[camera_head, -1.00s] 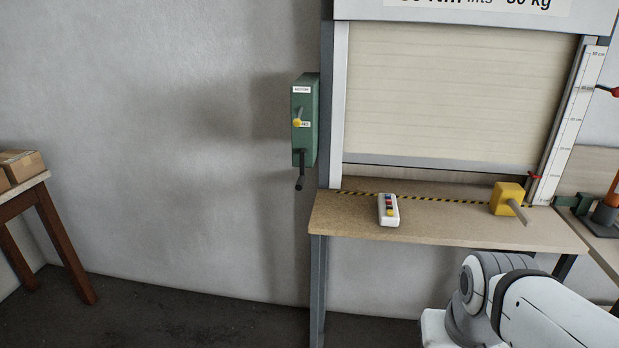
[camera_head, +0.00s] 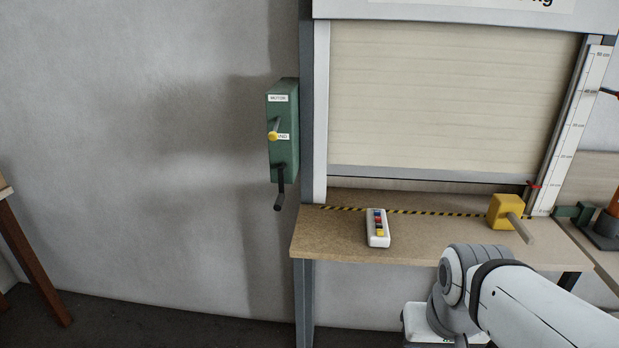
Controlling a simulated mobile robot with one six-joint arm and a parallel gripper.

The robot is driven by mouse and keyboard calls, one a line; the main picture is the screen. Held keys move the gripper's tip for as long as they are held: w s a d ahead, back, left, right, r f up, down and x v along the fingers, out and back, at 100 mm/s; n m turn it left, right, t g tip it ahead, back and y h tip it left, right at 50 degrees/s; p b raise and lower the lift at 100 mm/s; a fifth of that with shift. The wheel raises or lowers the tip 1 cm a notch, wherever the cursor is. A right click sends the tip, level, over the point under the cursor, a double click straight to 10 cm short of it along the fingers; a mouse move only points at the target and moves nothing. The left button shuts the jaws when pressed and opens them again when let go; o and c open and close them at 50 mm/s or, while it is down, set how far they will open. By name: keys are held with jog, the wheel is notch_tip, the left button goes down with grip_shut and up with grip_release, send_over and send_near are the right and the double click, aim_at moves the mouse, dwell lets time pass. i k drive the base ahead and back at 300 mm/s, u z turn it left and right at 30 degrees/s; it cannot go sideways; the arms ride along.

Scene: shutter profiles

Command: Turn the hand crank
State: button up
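The hand crank (camera_head: 279,190) is a dark bent handle hanging below the green gearbox (camera_head: 284,150) on the wall, left of the shutter frame. The gearbox has a yellow-knobbed lever (camera_head: 273,135) between a MOTOR label and a partly covered lower label. The lever's knob is beside the lower label. The cream shutter (camera_head: 450,100) is nearly down, with a narrow dark gap under its bottom bar. My arm shows at the lower right, in front of the bench. My gripper is not in view, and nothing is seen touching the crank.
The bench (camera_head: 335,240) carries a white control box with coloured buttons (camera_head: 378,228) and a yellow block with a rod (camera_head: 507,211). A height scale (camera_head: 575,120) with a red pointer stands at the right. A brown table leg (camera_head: 35,265) stands far left. The floor left of the bench is clear.

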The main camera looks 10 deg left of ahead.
aim_at(280, 202)
jog(key=u, duration=0.05)
jog(key=i, duration=0.9)
jog(key=u, duration=0.05)
